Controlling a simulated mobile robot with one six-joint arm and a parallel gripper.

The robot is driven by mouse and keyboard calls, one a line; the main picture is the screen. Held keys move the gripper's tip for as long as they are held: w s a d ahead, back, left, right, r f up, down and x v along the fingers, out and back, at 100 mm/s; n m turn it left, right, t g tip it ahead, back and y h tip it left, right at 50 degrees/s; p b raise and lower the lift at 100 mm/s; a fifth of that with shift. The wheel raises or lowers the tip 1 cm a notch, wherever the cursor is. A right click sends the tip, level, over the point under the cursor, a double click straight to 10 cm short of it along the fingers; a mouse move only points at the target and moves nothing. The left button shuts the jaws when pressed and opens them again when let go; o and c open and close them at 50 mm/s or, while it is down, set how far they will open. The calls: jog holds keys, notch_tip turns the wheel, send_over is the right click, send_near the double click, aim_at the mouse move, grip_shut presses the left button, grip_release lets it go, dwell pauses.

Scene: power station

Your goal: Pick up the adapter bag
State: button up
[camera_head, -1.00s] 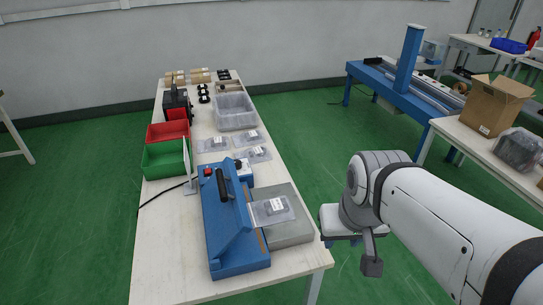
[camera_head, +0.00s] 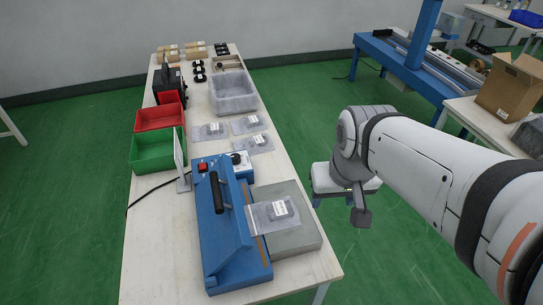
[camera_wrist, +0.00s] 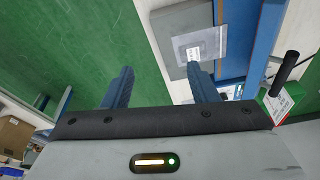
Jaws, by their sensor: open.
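A clear adapter bag (camera_head: 273,214) with a dark item and white label lies on the grey plate of the blue sealing machine (camera_head: 228,230). It also shows in the wrist view (camera_wrist: 204,44), beyond the fingertips. Three similar clear bags lie farther back on the table: left (camera_head: 208,132), right (camera_head: 247,124) and nearer right (camera_head: 254,144). My gripper (camera_wrist: 161,86) is open and empty, with its two dark blue fingers apart. In the head view my arm's end is right of the table, over the green floor, apart from the bags.
On the white table (camera_head: 160,262) stand a red bin (camera_head: 158,117), a green bin (camera_head: 152,152) and a grey translucent tray (camera_head: 234,96). An upright sign (camera_head: 181,158) stands beside the sealer. A cardboard box (camera_head: 512,88) is on another table at right. Green floor is clear between.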

aim_at(280, 209)
jog(key=o, duration=0.6)
jog(key=w+a+f+g+b, duration=0.1)
jog(key=w+a+f, duration=0.1)
jog(key=w, duration=0.3)
jog(key=w+a+f+n+b, duration=0.1)
jog(key=w+a+f+b, duration=0.1)
jog(key=w+f, duration=0.2)
jog(key=shift+w+a+f+g, duration=0.3)
jog(key=shift+w+f+g, duration=0.1)
jog(key=shift+f, duration=0.4)
jog(key=o, duration=0.4)
jog(key=shift+n+g, duration=0.5)
jog(key=shift+n, duration=0.1)
jog(key=w+a+f, duration=0.1)
jog(key=f, duration=0.1)
jog(key=w+a+f+b, duration=0.1)
jog(key=w+a+f, duration=0.2)
jog(key=w+f, duration=0.1)
jog(key=f, duration=0.1)
jog(key=shift+a+f+b, duration=0.1)
jog(key=shift+a+b, duration=0.1)
jog(key=shift+b, duration=0.2)
jog(key=shift+d+f, duration=0.15)
jog(key=shift+f, duration=3.6)
